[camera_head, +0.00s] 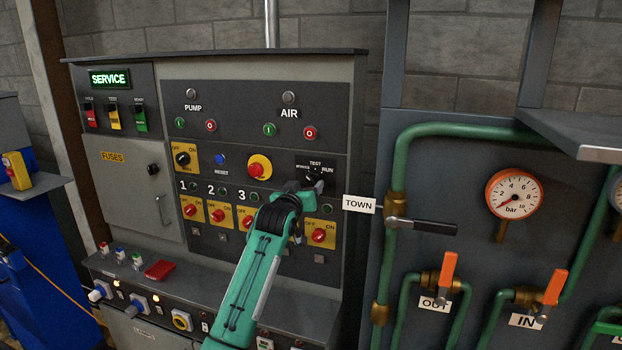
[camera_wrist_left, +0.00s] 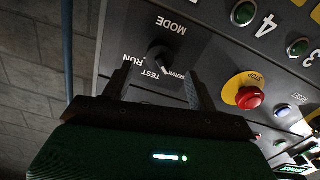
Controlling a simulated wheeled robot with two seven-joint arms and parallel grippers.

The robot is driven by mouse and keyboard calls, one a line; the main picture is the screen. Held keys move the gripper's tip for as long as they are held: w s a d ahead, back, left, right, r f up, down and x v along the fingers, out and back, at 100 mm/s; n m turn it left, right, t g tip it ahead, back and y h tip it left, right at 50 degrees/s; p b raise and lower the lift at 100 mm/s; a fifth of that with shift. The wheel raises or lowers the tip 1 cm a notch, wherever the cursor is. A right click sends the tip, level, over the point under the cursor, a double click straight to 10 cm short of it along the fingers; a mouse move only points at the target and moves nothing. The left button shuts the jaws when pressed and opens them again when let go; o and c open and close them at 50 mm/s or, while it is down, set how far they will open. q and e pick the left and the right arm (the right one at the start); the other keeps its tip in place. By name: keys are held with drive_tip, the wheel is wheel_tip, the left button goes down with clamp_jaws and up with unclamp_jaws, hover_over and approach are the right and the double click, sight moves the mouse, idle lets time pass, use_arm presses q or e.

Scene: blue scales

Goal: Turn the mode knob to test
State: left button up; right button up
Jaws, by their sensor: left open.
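The mode knob (camera_head: 311,178) is a small black knob on a dark plate, with SERVICE, TEST and RUN printed around it. The lit green display (camera_head: 109,78) reads SERVICE. My left gripper (camera_head: 300,188) is just in front of the knob and partly covers its lower side. In the left wrist view its two fingers (camera_wrist_left: 157,88) are apart, with the knob beyond the gap between them. They appear not to touch it. My right gripper is out of view.
A red stop button (camera_head: 257,167) on a yellow disc sits left of the knob, near a blue reset button (camera_head: 220,159). Red knobs on yellow plates (camera_head: 319,236) lie below. Pipes, a bar gauge (camera_head: 514,194) and a TOWN valve handle (camera_head: 424,226) stand to the right.

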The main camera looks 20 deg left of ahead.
sight(311, 181)
use_arm(q)
drive_tip(key=shift+w+p, duration=0.5)
drive_tip(key=shift+w, duration=1.7)
drive_tip(key=c, duration=1)
